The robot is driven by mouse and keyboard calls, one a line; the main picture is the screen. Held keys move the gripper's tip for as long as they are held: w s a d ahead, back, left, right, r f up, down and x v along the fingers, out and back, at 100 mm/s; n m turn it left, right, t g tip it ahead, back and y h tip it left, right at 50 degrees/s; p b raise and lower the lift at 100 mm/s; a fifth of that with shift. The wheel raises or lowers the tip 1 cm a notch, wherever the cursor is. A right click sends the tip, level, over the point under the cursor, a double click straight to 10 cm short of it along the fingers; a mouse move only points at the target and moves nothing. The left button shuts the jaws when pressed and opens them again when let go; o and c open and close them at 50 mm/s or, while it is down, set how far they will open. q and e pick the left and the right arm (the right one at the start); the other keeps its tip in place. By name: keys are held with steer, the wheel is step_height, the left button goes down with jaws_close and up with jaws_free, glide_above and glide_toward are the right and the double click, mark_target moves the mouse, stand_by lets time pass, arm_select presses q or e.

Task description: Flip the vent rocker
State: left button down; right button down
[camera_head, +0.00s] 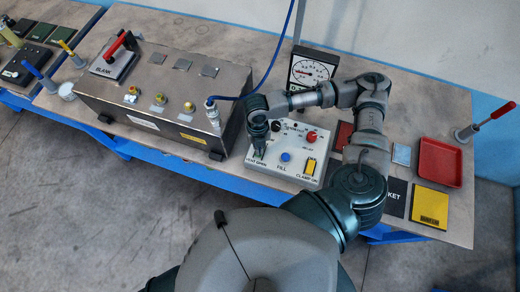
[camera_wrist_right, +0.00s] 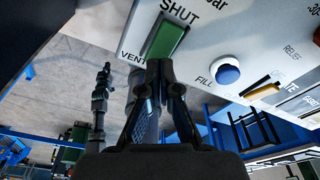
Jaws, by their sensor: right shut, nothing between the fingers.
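The vent rocker (camera_wrist_right: 166,40) is a green rectangle in the right wrist view, set in a pale panel between the words SHUT and VENT. My right gripper (camera_wrist_right: 161,66) is shut and empty, with its fingertips at the rocker's near end. I cannot tell whether they touch it. In the head view my right gripper (camera_head: 258,152) points down over the left part of the control panel (camera_head: 262,178), above the printed vent label, and hides most of the rocker. My left gripper is not in view.
Close by on the panel are a blue FILL button (camera_head: 285,156), a red knob (camera_head: 312,137) and a yellow rocker (camera_head: 310,167). A large metal box (camera_head: 165,90) stands left, with a blue hose (camera_head: 275,60). A gauge (camera_head: 312,70) stands behind; a red tray (camera_head: 440,161) lies right.

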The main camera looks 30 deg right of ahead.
steer(key=shift+d+f, duration=0.1)
steer(key=shift+f, duration=0.1)
steer(key=shift+a+f, duration=0.15)
steer(key=shift+a, duration=0.15)
steer(key=shift+a+f, duration=0.15)
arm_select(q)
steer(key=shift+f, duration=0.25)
